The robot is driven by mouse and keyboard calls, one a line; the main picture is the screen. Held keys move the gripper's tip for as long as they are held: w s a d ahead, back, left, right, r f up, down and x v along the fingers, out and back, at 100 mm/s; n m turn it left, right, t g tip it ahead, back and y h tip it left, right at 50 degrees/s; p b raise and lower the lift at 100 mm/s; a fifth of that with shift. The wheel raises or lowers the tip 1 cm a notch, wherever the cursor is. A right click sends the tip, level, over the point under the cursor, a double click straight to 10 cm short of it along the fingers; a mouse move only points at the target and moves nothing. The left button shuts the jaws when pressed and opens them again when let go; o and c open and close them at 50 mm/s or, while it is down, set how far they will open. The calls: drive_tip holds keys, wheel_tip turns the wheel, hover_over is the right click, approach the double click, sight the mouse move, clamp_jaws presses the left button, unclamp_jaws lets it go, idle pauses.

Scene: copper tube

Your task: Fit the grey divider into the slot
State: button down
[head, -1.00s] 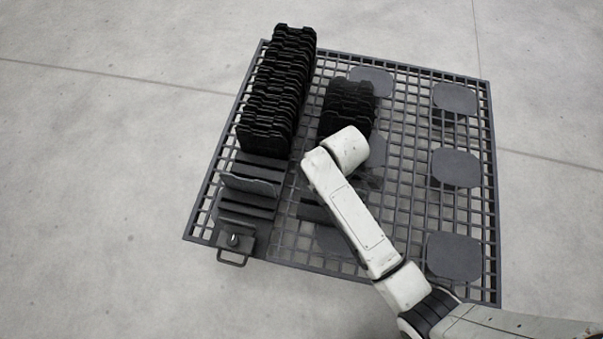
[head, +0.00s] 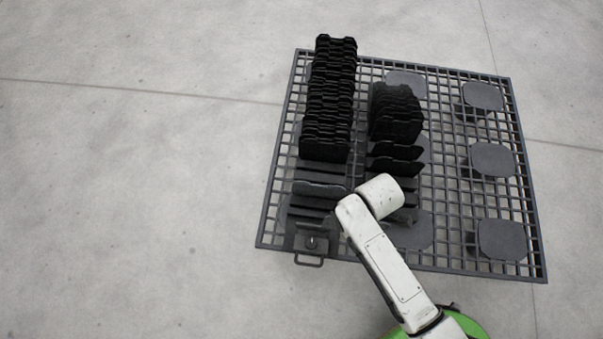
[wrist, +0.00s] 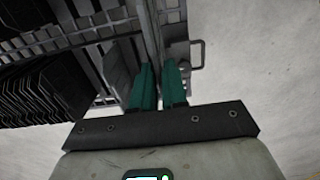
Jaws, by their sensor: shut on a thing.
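My gripper (wrist: 160,88) has green fingers, shut on a thin grey divider (wrist: 151,35) seen nearly edge-on in the wrist view. In the head view my arm hides the fingers and the held divider. The slotted left rack (head: 318,172) has open slots at its near end. One grey plate (head: 320,189) stands upright there; in the wrist view a grey plate (wrist: 117,65) stands just left of the fingers. I cannot tell whether the held divider touches the rack or sits in a slot.
Black plates (head: 330,100) stand densely in the left rack, and more black plates (head: 395,113) in the second rack. A loop handle (head: 309,261) marks the left rack's near end. Rounded grey pads (head: 502,240) lie along the right of the grid table (head: 450,265). The floor around is clear.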

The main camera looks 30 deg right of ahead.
drive_tip(key=w+a+f+b, duration=0.4)
drive_tip(key=w+f+b, duration=0.4)
drive_tip(key=w+f, duration=0.5)
drive_tip(key=shift+w+a, duration=0.15)
drive_tip(key=shift+w, duration=0.05)
drive_tip(key=shift+f, duration=0.1)
drive_tip(key=c, duration=1.2)
unclamp_jaws()
drive_tip(key=shift+o, duration=0.2)
wheel_tip(320, 180, up, 12)
drive_tip(key=p, duration=0.5)
drive_tip(key=s+d+r+m, duration=0.4)
drive_tip(key=s+r+m, duration=0.1)
drive_tip(key=s, duration=0.3)
drive_tip(key=s+d+r+m+t, duration=0.1)
drive_tip(key=s+d+r+m, duration=0.2)
drive_tip(key=s+r+m, duration=0.3)
drive_tip(key=s, duration=0.2)
drive_tip(key=shift+s+d+r, duration=0.25)
drive_tip(key=shift+s+d, duration=0.05)
drive_tip(key=shift+d, duration=0.1)
